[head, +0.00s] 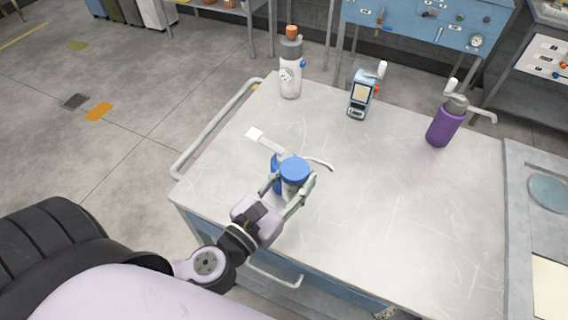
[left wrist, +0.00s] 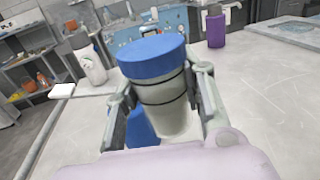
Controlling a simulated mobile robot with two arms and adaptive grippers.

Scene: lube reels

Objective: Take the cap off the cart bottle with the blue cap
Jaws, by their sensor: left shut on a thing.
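The bottle with the blue cap (head: 294,168) is over the near left part of the cart top (head: 370,200). Its pale body shows under the cap in the left wrist view (left wrist: 165,105), with dark bands around it. The blue cap (left wrist: 152,56) sits on top of the bottle. My left gripper (head: 290,188) is shut on the bottle's body, one finger on each side, below the cap. I cannot tell whether the bottle's base touches the cart. My right gripper is not in view.
A blue container (head: 277,162) with a pale spout stands right behind the held bottle. A white bottle with an orange tip (head: 290,80), a handheld device (head: 360,95) and a purple bottle (head: 445,122) stand farther back. The cart's middle and right are clear. A rail (head: 215,130) runs along its left edge.

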